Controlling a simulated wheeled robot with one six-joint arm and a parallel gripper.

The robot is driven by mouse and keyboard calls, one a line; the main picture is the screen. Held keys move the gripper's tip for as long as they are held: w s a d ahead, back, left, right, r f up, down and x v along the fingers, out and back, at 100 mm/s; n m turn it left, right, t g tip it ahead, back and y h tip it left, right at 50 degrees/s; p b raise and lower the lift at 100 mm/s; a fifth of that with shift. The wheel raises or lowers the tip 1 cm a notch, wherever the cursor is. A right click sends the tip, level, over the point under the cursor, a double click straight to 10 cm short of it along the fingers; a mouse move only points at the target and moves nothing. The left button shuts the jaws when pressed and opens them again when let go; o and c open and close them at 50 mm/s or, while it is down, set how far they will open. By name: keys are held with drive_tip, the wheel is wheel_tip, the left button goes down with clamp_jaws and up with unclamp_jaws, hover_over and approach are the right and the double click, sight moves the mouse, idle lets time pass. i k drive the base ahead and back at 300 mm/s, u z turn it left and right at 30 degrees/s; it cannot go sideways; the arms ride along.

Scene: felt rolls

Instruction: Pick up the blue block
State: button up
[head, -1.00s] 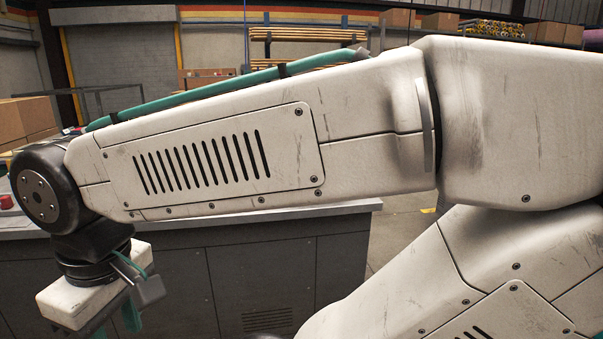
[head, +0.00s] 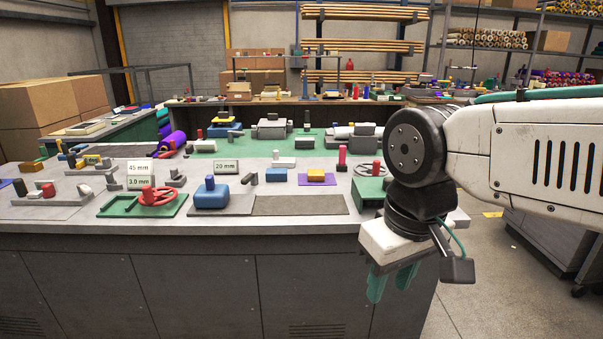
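A blue block (head: 211,196) with a darker blue round knob on top sits on a grey mat near the front middle of the bench. Which of these the task names, I cannot tell. My gripper (head: 391,283) hangs beyond the bench's right front corner, well right of the blue blocks. Its two teal fingers point down with a gap between them, and nothing shows between them.
A red handwheel (head: 157,196) on a green plate stands left of the knobbed block. A yellow block (head: 316,175) on a purple mat and a red cylinder (head: 342,158) are to its right. A dark bare mat (head: 300,205) lies along the front edge. Open floor is at the right.

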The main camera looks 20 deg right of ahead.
sight(271, 175)
drive_tip(key=i, duration=1.65)
